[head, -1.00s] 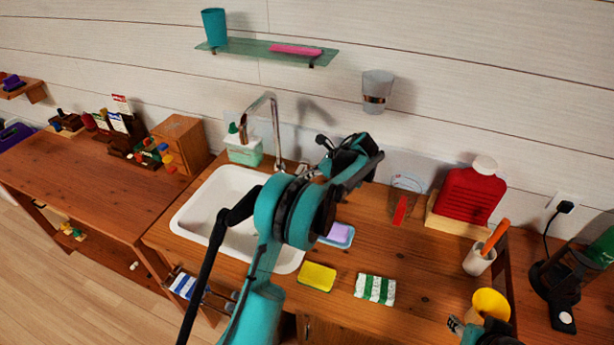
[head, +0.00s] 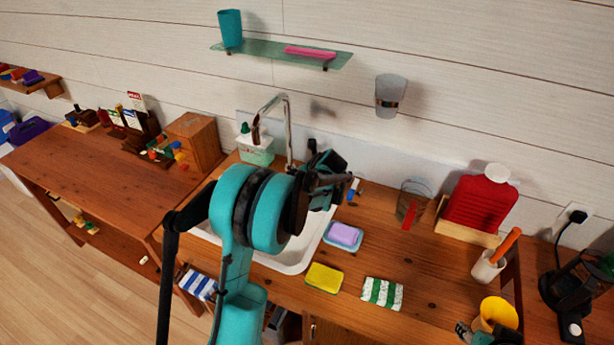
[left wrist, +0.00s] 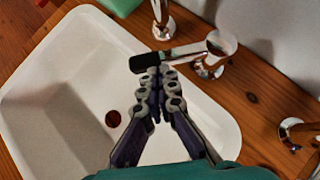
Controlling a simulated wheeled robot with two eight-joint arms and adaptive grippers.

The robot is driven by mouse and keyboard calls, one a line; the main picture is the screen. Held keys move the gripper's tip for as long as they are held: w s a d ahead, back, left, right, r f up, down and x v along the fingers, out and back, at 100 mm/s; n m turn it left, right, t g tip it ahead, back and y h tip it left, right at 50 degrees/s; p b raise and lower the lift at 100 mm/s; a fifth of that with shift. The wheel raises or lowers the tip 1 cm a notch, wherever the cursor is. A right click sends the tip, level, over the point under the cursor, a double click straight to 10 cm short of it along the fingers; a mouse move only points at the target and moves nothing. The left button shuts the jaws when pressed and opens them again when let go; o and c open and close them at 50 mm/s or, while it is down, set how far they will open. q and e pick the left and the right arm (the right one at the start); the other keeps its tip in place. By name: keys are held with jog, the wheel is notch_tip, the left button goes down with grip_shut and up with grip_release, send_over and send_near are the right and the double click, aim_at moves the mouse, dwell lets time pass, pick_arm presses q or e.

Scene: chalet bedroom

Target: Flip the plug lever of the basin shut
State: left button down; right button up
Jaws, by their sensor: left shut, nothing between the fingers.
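The white basin (head: 300,262) is set into the wooden counter, partly hidden by my left arm in the head view. In the left wrist view the basin (left wrist: 60,70) shows its dark drain (left wrist: 113,118). A chrome lever with a black tip (left wrist: 185,52) reaches from a round pivot at the basin's back edge out over the basin. My left gripper (left wrist: 157,75) is shut and empty, its fingertips at the black tip; I cannot tell whether they touch. It also shows in the head view (head: 338,178). My right gripper (head: 462,329) is at the lower right edge, mostly cut off.
A chrome tap (head: 288,130) and a soap dispenser (head: 256,148) stand behind the basin. Right of it are a soap dish (head: 330,240), a yellow sponge (head: 324,278) and a striped cloth (head: 382,293). A glass (head: 411,200) and red bottle (head: 480,203) stand farther right.

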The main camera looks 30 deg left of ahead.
pick_arm(q)
jog(key=shift+w+a, duration=0.3)
jog(key=shift+a, duration=0.6)
pick_arm(e)
jog(key=shift+r, duration=0.1)
